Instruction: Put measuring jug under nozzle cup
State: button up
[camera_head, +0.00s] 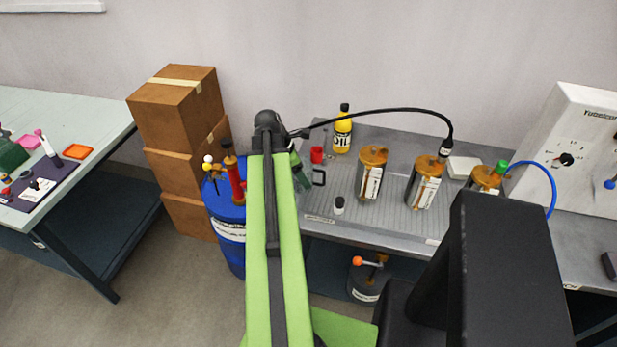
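My arm reaches forward over the left end of the grey bench, and its links cover much of that area. A dark green piece (301,174), which may be part of my gripper, shows just right of the arm. A black loop handle (319,178) stands beside it. It may belong to the measuring jug, whose body I cannot make out. A small red cup (317,154) is just behind the handle and may be the nozzle cup. I cannot tell whether my fingers are open, or whether they touch the handle.
A yellow oil bottle (342,132), amber canisters (370,175) and a small black-capped bottle (339,204) stand on the grey bench (400,225). A black hose (385,110) arches above. A blue barrel (225,215) and stacked boxes (178,110) are left of my arm.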

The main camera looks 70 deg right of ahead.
jog(key=shift+s+d+f+b, duration=0.3)
jog(key=shift+s+d, duration=0.2)
jog(key=shift+s, duration=0.15)
jog(key=shift+s+d+f+b, duration=0.3)
jog(key=shift+s+d, duration=0.15)
jog(key=shift+s, duration=0.15)
jog(key=shift+f+b, duration=0.35)
jog(key=shift+w+a+r, duration=0.1)
jog(key=shift+r, duration=0.1)
jog(key=shift+f, duration=0.25)
jog(key=o, duration=1.5)
jog(key=shift+r, duration=0.1)
